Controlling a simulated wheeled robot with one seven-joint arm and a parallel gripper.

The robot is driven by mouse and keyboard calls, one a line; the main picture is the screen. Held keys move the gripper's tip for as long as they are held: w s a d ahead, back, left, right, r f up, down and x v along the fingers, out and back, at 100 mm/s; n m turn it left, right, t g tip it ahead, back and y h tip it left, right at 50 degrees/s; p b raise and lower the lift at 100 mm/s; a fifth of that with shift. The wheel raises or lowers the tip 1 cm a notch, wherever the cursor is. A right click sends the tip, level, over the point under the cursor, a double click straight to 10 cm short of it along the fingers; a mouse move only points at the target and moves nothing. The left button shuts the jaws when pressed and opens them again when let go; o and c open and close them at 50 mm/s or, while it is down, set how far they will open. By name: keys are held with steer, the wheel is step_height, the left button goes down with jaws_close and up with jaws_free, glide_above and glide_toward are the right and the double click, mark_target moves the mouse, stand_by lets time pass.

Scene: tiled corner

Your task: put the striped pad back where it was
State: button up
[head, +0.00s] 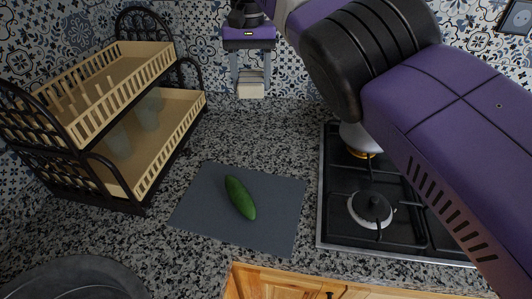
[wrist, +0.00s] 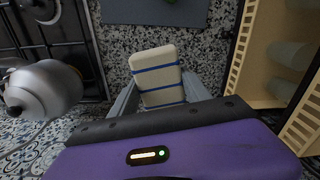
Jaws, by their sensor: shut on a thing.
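The striped pad is a cream block with blue stripes. In the wrist view the pad (wrist: 155,68) stands out between the fingers of my gripper (wrist: 156,98), which is shut on it. In the head view my gripper (head: 250,82) points down near the tiled back wall, with the pad (head: 250,91) at its fingertips. The pad looks held above the back part of the counter; its exact height is hard to tell.
A grey mat (head: 205,205) with a cucumber (head: 240,197) lies on the speckled counter (head: 235,130). A two-tier rack (head: 150,165) with glasses stands left. A gas hob (head: 345,235) with a kettle (wrist: 45,88) is right. A dark round thing (head: 75,275) sits front left.

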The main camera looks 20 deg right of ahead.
mark_target(266, 152)
steer(key=shift+d+m+b, duration=0.3)
steer(key=shift+d, duration=0.05)
steer(key=shift+s+d+f+m, duration=0.1)
steer(key=shift+d+f+m, duration=0.1)
steer(key=shift+d+m, duration=0.5)
steer(key=f, duration=0.7)
steer(key=d+f, duration=0.1)
steer(key=f, duration=1.3)
steer(key=shift+s+d, duration=0.2)
steer(key=shift+s, duration=0.15)
steer(key=shift+f, duration=0.1)
steer(key=o, duration=1.3)
